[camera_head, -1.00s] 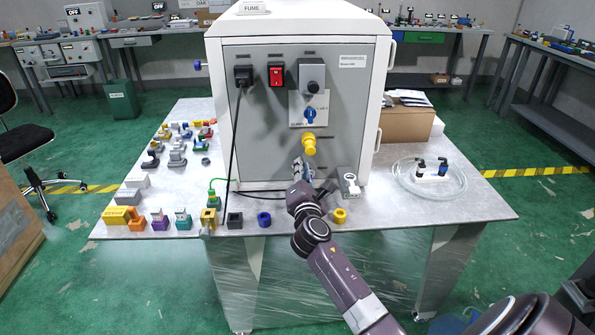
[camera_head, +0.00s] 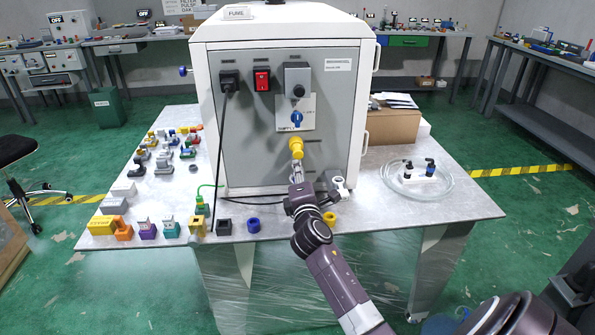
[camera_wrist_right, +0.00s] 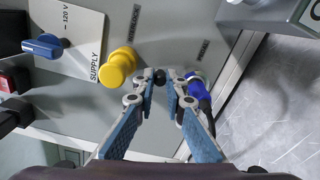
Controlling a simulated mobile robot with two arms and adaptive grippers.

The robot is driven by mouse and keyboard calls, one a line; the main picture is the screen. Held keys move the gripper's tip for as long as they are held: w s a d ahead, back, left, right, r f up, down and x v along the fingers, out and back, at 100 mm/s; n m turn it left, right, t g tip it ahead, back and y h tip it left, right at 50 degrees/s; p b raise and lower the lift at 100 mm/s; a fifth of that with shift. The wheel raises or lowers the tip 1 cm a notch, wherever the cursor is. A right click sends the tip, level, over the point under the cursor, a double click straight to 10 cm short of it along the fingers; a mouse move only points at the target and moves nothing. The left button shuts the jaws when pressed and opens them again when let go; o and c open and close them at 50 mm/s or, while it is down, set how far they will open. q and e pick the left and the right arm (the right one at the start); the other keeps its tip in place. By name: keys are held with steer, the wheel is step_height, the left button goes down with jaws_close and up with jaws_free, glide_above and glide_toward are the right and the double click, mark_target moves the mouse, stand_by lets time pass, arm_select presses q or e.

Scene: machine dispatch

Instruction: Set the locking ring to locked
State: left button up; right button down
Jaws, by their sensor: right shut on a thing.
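The fume machine's grey back panel (camera_head: 260,130) faces me. A yellow round fitting (camera_head: 296,147) sits low on it, and shows beside the "INTERLOCK" label in the right wrist view (camera_wrist_right: 117,68). A blue ring-like fitting (camera_wrist_right: 198,82) with a dark blue cable sits beside it, partly behind a finger. I cannot tell which part is the locking ring. My right gripper (camera_wrist_right: 166,82) is at the panel, just below the yellow fitting in the head view (camera_head: 297,162). Its fingertips are closed around a small dark knob (camera_wrist_right: 160,76), mostly hidden. My left gripper is not in view.
A blue supply switch (camera_head: 297,118) and a red switch (camera_head: 262,79) are higher on the panel. A black cable hangs at its left. Several small parts lie on the table's left (camera_head: 150,185). A coiled clear hose (camera_head: 445,185) lies at right.

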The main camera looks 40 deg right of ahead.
steer(key=c, duration=2)
jaws_free()
steer(key=shift+o, duration=0.2)
steer(key=shift+s, duration=0.15)
steer(key=v, duration=1.2)
steer(key=shift+f, duration=0.1)
